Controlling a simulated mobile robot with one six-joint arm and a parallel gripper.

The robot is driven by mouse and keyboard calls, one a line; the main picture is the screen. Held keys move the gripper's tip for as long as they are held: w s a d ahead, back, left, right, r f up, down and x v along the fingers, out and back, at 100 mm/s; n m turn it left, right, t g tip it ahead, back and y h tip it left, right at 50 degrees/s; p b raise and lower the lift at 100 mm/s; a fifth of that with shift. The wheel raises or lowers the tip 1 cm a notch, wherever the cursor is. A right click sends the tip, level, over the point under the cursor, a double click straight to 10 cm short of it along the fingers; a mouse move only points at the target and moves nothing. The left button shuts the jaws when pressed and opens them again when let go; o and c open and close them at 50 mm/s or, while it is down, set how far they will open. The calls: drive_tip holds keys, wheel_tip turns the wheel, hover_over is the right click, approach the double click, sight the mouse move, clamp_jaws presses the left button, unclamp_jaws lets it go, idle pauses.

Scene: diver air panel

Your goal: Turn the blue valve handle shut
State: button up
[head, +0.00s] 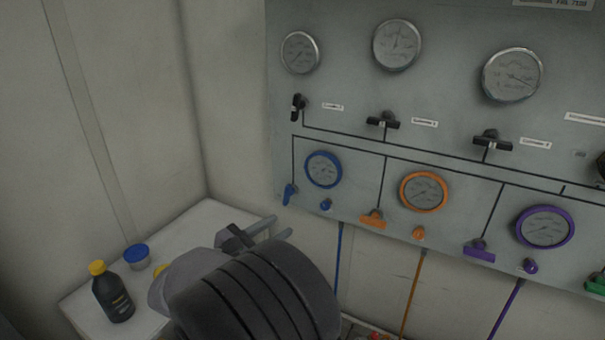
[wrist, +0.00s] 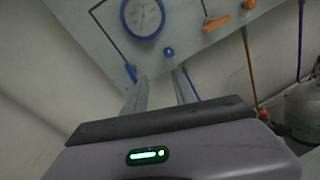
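The blue valve handle (head: 289,194) is on the grey panel's lower left, below and left of the blue-rimmed gauge (head: 323,169). It looks close to upright, leaning slightly. In the wrist view the blue handle (wrist: 131,73) shows just beyond the tip of my left finger. My gripper (head: 280,227) is in front of the panel, a little below the blue handle. Its two fingers are apart with nothing between them, and in the wrist view the open gripper (wrist: 160,80) points at the panel. I cannot tell whether a fingertip touches the handle.
A small blue knob (head: 326,204) sits right of the handle. Orange (head: 373,218) and purple (head: 479,249) handles are further right. A white counter (head: 205,225) at left holds a dark bottle (head: 113,296) and a blue-lidded tub (head: 137,257). A gas cylinder (wrist: 302,108) stands at right.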

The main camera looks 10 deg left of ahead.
sight(286, 195)
drive_tip(key=a+n+t+y, duration=0.2)
drive_tip(key=a+n, duration=0.1)
drive_tip(key=a, duration=0.3)
drive_tip(key=b+x, duration=0.1)
drive_tip(key=x, duration=0.4)
drive_tip(key=b+x, duration=0.1)
drive_tip(key=x, duration=0.4)
drive_tip(key=b+x, duration=0.2)
drive_tip(key=x, duration=0.3)
drive_tip(key=shift+w+d+f, duration=0.2)
drive_tip(key=shift+f, duration=0.1)
drive_tip(key=shift+w+d+r, duration=0.1)
drive_tip(key=shift+w+d, duration=0.1)
drive_tip(key=shift+w, duration=0.45)
clamp_jaws()
